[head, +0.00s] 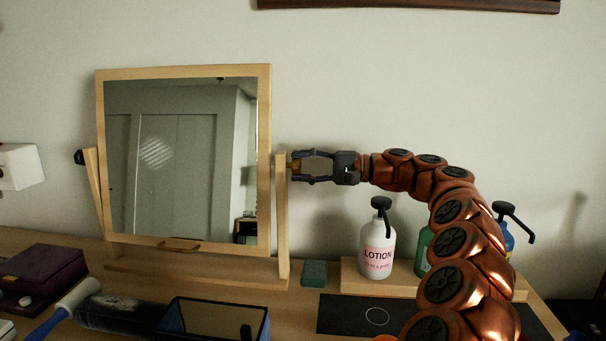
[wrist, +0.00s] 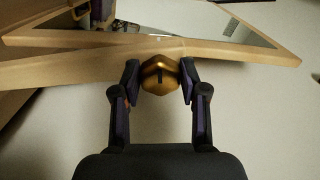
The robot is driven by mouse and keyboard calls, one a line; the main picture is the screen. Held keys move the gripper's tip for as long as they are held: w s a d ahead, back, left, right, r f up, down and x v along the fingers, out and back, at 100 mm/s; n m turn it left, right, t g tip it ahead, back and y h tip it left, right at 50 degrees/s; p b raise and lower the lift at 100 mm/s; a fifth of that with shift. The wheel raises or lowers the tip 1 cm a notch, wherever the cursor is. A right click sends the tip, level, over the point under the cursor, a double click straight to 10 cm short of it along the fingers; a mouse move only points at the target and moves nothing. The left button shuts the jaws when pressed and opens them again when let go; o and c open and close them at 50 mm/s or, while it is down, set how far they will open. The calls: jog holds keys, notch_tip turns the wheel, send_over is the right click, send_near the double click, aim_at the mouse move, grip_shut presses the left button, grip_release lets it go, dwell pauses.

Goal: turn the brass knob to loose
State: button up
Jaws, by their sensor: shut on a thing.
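The brass knob (wrist: 159,76) sits on the side post of the mirror stand, between my fingers in the wrist view. It is gold, faceted, with a dark mark on its face. My gripper (wrist: 160,82) is shut on it, one finger on each side. In the head view my gripper (head: 296,167) reaches the right post (head: 282,220) from the right, and the knob is mostly hidden by the fingertips. The mirror (head: 180,160) has a pale wood frame and hangs between two posts. A dark knob (head: 79,157) is on the left post.
A white lotion pump bottle (head: 377,248), a green bottle (head: 422,252) and a blue bottle (head: 508,238) stand on a wooden riser below my arm. A green block (head: 314,274) lies by the stand. A dark tray (head: 215,320) and purple box (head: 42,272) are at the front left.

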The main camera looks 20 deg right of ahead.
jog(key=shift+n, duration=0.4)
jog(key=o, duration=1.1)
jog(key=shift+d, duration=0.1)
jog(key=v, duration=1.1)
jog(key=shift+s+d, duration=0.2)
jog(key=shift+d, duration=0.15)
